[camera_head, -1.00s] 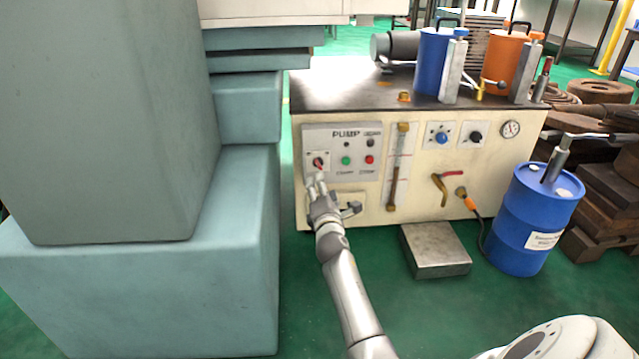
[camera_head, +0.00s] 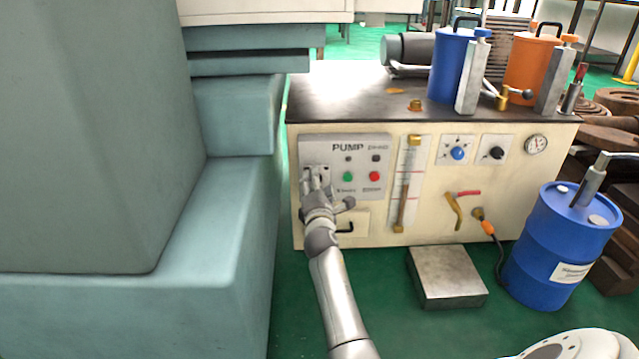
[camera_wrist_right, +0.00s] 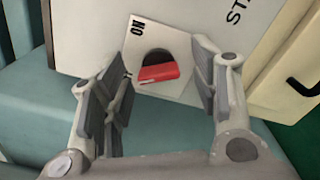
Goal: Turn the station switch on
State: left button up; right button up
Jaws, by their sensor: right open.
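The station switch (camera_wrist_right: 158,70) is a red lever on a dark round base, on a white plate marked "ON" in the right wrist view. It sits between the open fingers of my right gripper (camera_wrist_right: 160,90), apart from both pads. In the head view my right gripper (camera_head: 317,180) is at the left end of the grey PUMP panel (camera_head: 362,188) and mostly covers the switch there. The panel is on the front of the cream pump station (camera_head: 400,222). My left gripper does not show.
Green (camera_head: 347,176) and red (camera_head: 375,176) buttons are right of my right gripper. A large teal machine body (camera_head: 190,240) stands close on the left. A metal block (camera_head: 447,277) and blue drum (camera_head: 560,240) are on the floor to the right.

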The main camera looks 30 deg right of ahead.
jog(key=shift+r, duration=0.1)
jog(key=shift+c, duration=0.8)
jog(key=c, duration=0.9)
jog(key=shift+o, duration=0.2)
jog(key=shift+m, duration=6)
jog(key=shift+p, duration=0.3)
